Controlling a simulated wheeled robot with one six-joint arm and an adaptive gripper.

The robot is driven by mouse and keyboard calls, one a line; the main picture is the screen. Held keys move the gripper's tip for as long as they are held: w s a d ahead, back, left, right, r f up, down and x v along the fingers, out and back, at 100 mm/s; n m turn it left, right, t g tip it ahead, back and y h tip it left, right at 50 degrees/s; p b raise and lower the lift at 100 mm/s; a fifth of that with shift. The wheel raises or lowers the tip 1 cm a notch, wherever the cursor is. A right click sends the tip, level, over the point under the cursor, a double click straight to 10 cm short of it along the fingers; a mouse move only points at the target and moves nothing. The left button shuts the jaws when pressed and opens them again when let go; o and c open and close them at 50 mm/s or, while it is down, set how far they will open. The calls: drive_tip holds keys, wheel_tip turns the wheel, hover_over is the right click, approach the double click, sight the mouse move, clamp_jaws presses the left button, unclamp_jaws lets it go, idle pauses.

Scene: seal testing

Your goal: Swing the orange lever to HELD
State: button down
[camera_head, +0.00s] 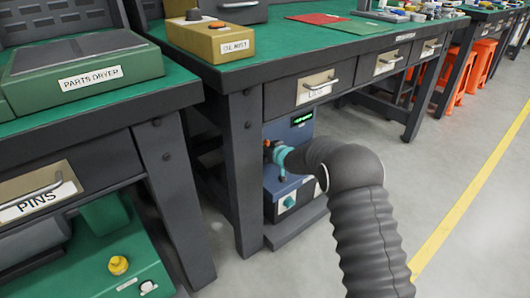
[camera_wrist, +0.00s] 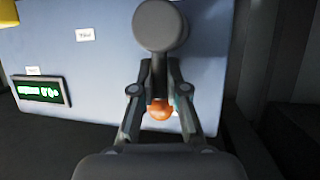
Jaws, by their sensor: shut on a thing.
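The orange lever shows as a small orange end (camera_wrist: 160,110) between the fingers in the wrist view, and an orange bit (camera_head: 267,143) shows at the gripper in the head view. My gripper (camera_head: 275,152), with teal parts, is at the front of a blue-grey test unit (camera_head: 290,183) under the bench. In the wrist view my gripper (camera_wrist: 160,104) is shut on the lever. A round grey knob or disc (camera_wrist: 160,25) sits just beyond the fingertips. The panel's small white labels (camera_wrist: 85,34) are too blurred to read, so the HELD mark cannot be told.
A green-lit display (camera_wrist: 42,92) is on the panel's left. The unit stands below the bench drawer (camera_head: 318,86), beside the bench leg (camera_head: 238,170). The bench top is above my arm. Open grey floor (camera_head: 440,165) lies to the right, with orange stools (camera_head: 480,62) farther back.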

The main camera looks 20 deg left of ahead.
drive_tip(key=shift+s+a+f, duration=0.1)
drive_tip(key=shift+s+a, duration=0.05)
drive_tip(key=shift+a, duration=0.05)
drive_tip(key=c, duration=1.2)
unclamp_jaws()
drive_tip(key=shift+a, duration=0.1)
drive_tip(key=shift+d, duration=0.45)
drive_tip(key=v, duration=1.1)
drive_tip(key=shift+s+d+r, duration=0.15)
drive_tip(key=shift+s+r, duration=0.05)
drive_tip(key=shift+r, duration=0.05)
